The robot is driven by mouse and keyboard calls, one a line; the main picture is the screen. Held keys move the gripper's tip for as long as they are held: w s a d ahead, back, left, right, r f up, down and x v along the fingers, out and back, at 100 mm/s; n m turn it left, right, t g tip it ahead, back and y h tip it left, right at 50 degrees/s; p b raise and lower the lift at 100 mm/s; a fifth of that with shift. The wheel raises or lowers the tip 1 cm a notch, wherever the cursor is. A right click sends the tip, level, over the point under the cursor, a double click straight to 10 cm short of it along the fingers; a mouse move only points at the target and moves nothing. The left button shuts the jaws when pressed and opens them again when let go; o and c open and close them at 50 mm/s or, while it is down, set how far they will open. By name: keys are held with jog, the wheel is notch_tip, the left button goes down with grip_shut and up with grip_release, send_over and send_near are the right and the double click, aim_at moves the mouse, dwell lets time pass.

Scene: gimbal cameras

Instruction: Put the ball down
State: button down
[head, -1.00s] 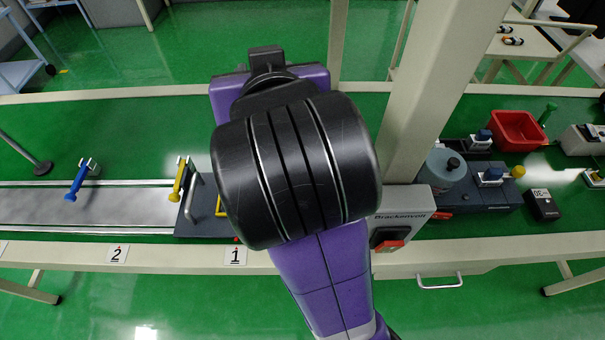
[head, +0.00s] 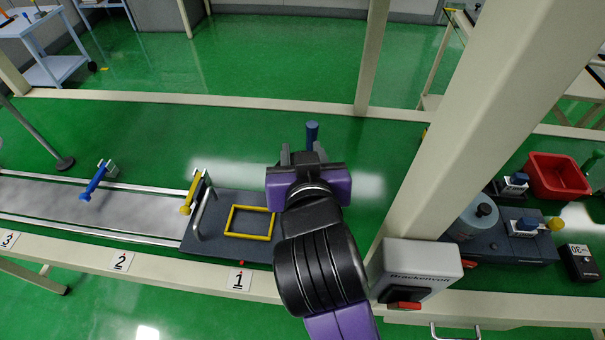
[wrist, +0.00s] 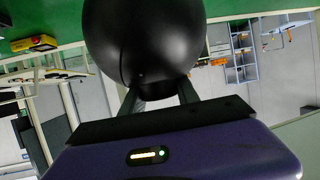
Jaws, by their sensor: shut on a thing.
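The ball (wrist: 143,45) fills the upper middle of the wrist view, black, smooth and round. The two dark fingers of my gripper (wrist: 160,98) reach up to its near side and are shut on it. In the head view my gripper (head: 302,156) is over the green bench top, right of the yellow square frame (head: 249,223). The ball cannot be made out there, and the wrist hides part of the jaws. What lies directly beneath the ball is not visible.
A blue upright piece (head: 312,134) shows just beyond the jaws; I cannot tell how far behind. A thick beige post (head: 455,130) and a switch box (head: 415,268) stand to the right. A metal track (head: 90,205) runs left. Green bench top (head: 215,145) is clear behind the dark plate.

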jog(key=shift+f, duration=2.75)
jog(key=shift+f+b, duration=0.15)
jog(key=shift+b, duration=0.15)
jog(key=c, duration=0.9)
grip_release()
jog(key=v, duration=1.2)
